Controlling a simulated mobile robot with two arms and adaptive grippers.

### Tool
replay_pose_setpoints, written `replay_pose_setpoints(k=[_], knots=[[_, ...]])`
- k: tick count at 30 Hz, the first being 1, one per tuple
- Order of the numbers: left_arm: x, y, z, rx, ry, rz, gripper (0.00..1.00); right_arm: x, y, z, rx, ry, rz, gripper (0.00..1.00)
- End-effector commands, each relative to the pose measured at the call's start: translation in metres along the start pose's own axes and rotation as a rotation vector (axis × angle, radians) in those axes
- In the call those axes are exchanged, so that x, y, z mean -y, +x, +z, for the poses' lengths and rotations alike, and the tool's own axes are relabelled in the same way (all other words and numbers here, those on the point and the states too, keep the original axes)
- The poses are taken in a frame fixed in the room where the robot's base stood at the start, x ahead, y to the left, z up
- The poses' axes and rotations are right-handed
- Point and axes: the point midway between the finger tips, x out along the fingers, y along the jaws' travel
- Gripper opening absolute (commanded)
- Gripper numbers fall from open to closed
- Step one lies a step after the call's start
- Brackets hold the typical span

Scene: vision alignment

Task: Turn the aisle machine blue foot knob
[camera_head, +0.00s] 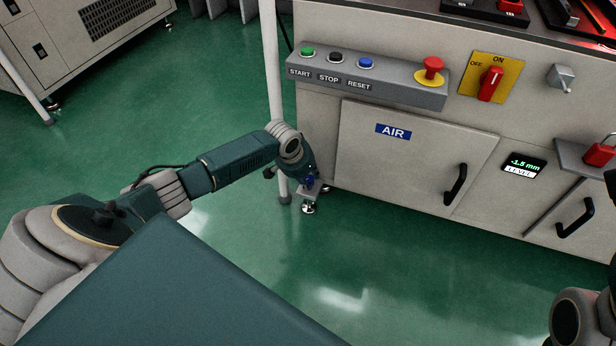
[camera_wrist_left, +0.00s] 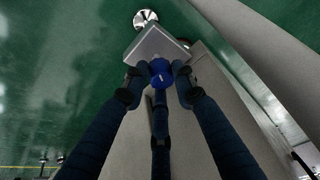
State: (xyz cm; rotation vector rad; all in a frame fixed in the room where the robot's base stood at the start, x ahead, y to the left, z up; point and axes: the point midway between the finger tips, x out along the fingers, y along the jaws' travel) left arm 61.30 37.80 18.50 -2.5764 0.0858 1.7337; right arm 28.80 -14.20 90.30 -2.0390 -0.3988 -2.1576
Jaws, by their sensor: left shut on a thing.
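The blue foot knob (camera_wrist_left: 160,68) sits at the machine's lower corner, by a grey bracket (camera_wrist_left: 160,43) and a round metal foot (camera_wrist_left: 145,18). My left gripper (camera_wrist_left: 157,76) is shut on the knob, its dark blue fingers around it in the left wrist view. In the head view my left gripper (camera_head: 309,181) is low at the near left corner of the machine (camera_head: 400,157), above the metal foot (camera_head: 308,208); it mostly hides the knob. The level display (camera_head: 523,167) reads -1.5 mm. My right gripper is not visible.
Above are the START, STOP and RESET buttons, a red emergency button (camera_head: 432,67) and a red ON/OFF switch (camera_head: 490,84). An AIR door with a black handle (camera_head: 455,184) is on the front. A pale post (camera_head: 272,90) stands beside the corner. Green floor is clear in front.

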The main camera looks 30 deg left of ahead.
Motion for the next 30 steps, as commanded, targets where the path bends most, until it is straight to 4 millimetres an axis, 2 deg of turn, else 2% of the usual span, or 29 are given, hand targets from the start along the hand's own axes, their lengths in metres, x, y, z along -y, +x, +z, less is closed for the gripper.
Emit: replay_pose_setpoints(k=[1,3,14,17,27,30], knots=[[0.006,-0.003,-0.008,-0.019,0.0,-0.01,0.33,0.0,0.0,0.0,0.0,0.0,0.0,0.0],[0.005,-0.003,-0.007,-0.018,0.0,-0.01,0.43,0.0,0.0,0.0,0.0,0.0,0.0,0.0],[0.003,-0.007,-0.005,-0.012,0.001,-0.004,0.43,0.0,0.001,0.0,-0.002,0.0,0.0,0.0],[0.003,-0.019,-0.004,-0.011,0.0,-0.005,0.43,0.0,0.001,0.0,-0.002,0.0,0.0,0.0],[0.004,-0.089,-0.004,-0.014,0.002,-0.007,0.43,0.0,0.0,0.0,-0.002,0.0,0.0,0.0],[0.004,-0.105,-0.004,-0.013,0.002,-0.008,0.43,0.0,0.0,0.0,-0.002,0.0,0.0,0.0]])
